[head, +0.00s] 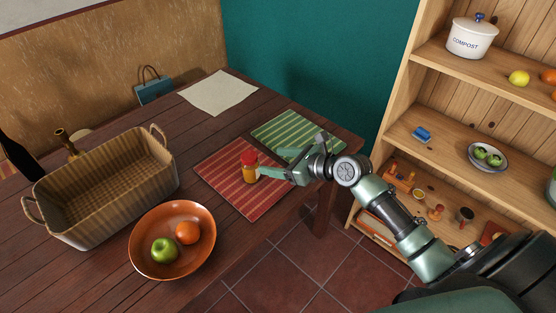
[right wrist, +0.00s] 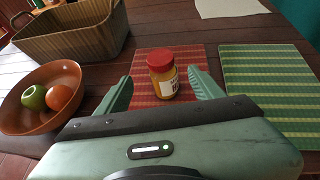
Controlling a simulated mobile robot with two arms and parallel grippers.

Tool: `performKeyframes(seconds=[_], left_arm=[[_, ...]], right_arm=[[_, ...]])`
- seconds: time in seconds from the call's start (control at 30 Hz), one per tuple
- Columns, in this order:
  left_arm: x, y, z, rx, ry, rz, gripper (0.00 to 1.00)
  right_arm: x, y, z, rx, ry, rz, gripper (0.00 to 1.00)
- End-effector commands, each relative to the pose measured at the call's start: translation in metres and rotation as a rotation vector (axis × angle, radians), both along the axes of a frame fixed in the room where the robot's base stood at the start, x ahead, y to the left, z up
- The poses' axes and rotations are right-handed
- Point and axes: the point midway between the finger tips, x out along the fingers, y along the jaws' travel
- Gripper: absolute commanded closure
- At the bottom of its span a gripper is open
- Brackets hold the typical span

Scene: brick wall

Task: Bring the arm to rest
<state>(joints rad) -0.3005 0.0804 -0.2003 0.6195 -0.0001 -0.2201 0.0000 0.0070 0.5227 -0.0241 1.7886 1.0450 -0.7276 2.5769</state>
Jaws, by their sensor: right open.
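My right gripper (head: 272,164) reaches in from the right over the table, beside a jar with a red lid (head: 250,170). In the right wrist view its two green fingers (right wrist: 163,90) are spread apart, with the jar (right wrist: 162,74) standing upright between or just beyond their tips. I cannot tell whether the fingers touch it. The jar has yellow contents and a pale label, and stands on the red striped placemat (head: 262,204). My left gripper is not in view.
The wooden table holds a wicker basket (head: 47,206), an orange bowl (head: 143,262) with a green apple and an orange, a green striped placemat (head: 308,128) and a pale cloth (head: 220,92). A wooden shelf (head: 395,105) stands to the right, close to my right arm.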

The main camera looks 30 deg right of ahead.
Motion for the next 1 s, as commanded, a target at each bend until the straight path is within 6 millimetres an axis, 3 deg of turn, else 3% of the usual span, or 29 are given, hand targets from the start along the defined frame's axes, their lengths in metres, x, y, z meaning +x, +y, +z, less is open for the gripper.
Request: performKeyframes(seconds=[0.67,0.77,1.0], left_arm=[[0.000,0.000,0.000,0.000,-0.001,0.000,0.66],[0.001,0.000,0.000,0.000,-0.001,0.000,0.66],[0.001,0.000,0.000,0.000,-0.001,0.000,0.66]], right_arm=[[-0.009,0.003,-0.003,-0.045,-0.008,0.030,0.33],[-0.028,0.019,-0.017,-0.191,-0.034,0.130,0.33],[-0.109,0.064,-0.066,-0.824,-0.184,0.623,0.33]])
